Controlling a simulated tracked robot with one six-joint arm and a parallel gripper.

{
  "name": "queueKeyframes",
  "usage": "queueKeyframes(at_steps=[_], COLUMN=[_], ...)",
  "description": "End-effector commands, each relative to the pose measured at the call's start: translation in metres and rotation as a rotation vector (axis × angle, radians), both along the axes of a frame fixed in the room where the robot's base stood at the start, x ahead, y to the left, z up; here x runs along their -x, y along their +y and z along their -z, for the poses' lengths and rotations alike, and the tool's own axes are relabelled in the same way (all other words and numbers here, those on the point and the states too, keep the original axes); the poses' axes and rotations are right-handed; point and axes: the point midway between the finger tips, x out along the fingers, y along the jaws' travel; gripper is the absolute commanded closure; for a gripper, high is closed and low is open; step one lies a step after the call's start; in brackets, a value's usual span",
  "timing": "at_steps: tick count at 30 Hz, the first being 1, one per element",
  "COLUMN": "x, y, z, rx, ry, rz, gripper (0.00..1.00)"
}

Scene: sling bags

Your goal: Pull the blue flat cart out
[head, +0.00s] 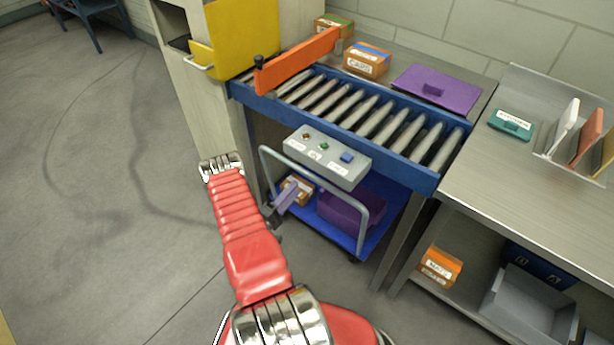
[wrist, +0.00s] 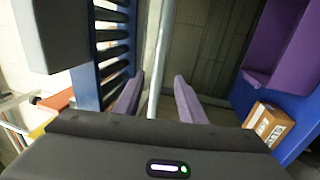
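The blue flat cart (head: 376,238) stands on the floor under the roller conveyor. Its grey hoop handle (head: 363,222) rises at the near side. A purple box (head: 345,209) and a small cardboard box (head: 297,188) are on its deck. My gripper (head: 297,190) is at the handle's left part, over the deck. In the wrist view the cart's blue edge (wrist: 300,118) is at the right. The two fingers of my gripper (wrist: 157,98) are apart, with the grey handle bar (wrist: 158,60) showing in the gap between them. Contact with the bar cannot be told.
The conveyor (head: 370,120) and its button panel (head: 327,157) are above the cart. A metal table (head: 540,185) with a lower shelf stands at the right. A beige cabinet (head: 195,95) is at the left of the conveyor. The floor (head: 110,200) at the left is clear.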

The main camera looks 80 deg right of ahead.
Motion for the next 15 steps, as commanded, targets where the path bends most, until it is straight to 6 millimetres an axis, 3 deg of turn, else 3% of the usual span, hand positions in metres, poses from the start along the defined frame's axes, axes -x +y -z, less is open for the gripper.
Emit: queueKeyframes(at_steps=[15], x=[0.03], y=[-0.07], z=[-0.015], rx=[0.001], ry=[-0.002], rz=[0.002], gripper=[0.63])
